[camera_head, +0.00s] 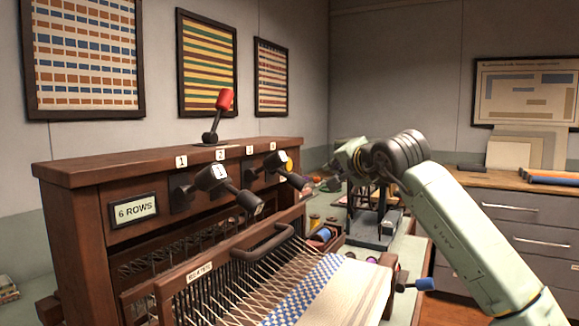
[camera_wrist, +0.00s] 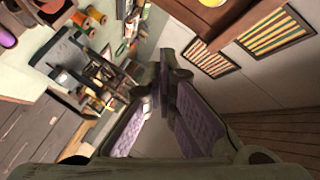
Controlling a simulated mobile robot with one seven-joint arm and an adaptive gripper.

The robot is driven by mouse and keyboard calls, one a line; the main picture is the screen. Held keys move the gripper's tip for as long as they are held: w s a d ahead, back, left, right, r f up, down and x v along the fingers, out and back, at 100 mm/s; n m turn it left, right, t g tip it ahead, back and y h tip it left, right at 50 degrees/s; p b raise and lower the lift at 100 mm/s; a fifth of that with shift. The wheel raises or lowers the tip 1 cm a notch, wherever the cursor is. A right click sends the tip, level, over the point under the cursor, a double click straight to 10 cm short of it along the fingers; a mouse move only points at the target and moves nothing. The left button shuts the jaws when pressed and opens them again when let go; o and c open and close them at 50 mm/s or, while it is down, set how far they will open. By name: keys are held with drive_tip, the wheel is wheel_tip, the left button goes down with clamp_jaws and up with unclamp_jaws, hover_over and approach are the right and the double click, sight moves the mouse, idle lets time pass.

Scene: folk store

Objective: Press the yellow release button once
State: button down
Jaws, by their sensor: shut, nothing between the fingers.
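The yellow release button (camera_head: 290,164) shows as a small yellow disc at the right end of the brown loom cabinet's front, partly hidden by a dark lever. In the wrist view a yellow disc (camera_wrist: 238,2) is cut by the top edge, on brown wood. My gripper (camera_head: 343,158) is right of the cabinet and apart from the button in the head view. In the wrist view its fingers (camera_wrist: 172,62) are shut and empty, pointing up the picture, with the yellow disc up and to their right.
Dark levers (camera_head: 213,180) stick out from the cabinet (camera_head: 85,195), and a red-knobbed lever (camera_head: 225,100) stands on top. The loom's handled frame (camera_head: 265,245) and woven cloth (camera_head: 335,290) lie in front. A dark stand (camera_head: 373,225) and thread spools (camera_wrist: 96,18) are near my arm.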

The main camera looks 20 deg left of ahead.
drive_tip(key=w+a, duration=0.1)
drive_tip(key=a, duration=0.6)
drive_tip(key=shift+w+a+p, duration=0.2)
drive_tip(key=shift+w+p, duration=0.05)
drive_tip(key=shift+p, duration=0.05)
drive_tip(key=shift+a, duration=0.1)
idle(1.1)
drive_tip(key=shift+a, duration=0.35)
drive_tip(key=shift+w+a, duration=0.15)
drive_tip(key=shift+a, duration=0.45)
idle(0.8)
drive_tip(key=shift+d, duration=0.1)
drive_tip(key=shift+s+d, duration=0.25)
drive_tip(key=shift+d, duration=0.5)
drive_tip(key=d, duration=0.3)
drive_tip(key=s+d, duration=0.1)
drive_tip(key=d, duration=0.1)
